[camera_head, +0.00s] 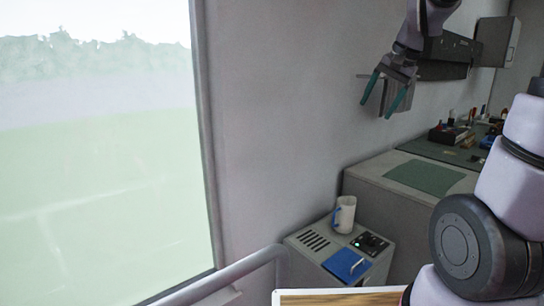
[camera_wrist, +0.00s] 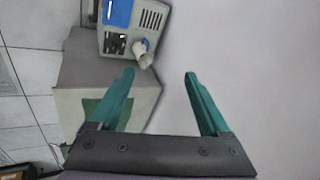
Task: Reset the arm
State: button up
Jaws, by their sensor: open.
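My gripper (camera_head: 383,96) hangs in the air at the upper middle right of the head view, in front of the wall. Its two green fingers point down and stand apart, with nothing between them. In the wrist view the open gripper (camera_wrist: 158,74) shows from behind its fingers, with pale wall between and beyond them. My arm reaches up along the right side of the head view, and part of it is cut off by the frame.
A workbench with tools stands farther back. A window (camera_head: 95,170) fills the left. A rail (camera_head: 235,271) runs in front.

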jog(key=s+a+r+n+t, duration=0.1)
jog(key=s, duration=0.7)
jog(key=s+a+r+n+t, duration=0.1)
jog(key=s+a+r+n, duration=0.1)
jog(key=s, duration=0.7)
jog(key=shift+s+a+n, duration=0.25)
jog(key=shift+n, duration=0.05)
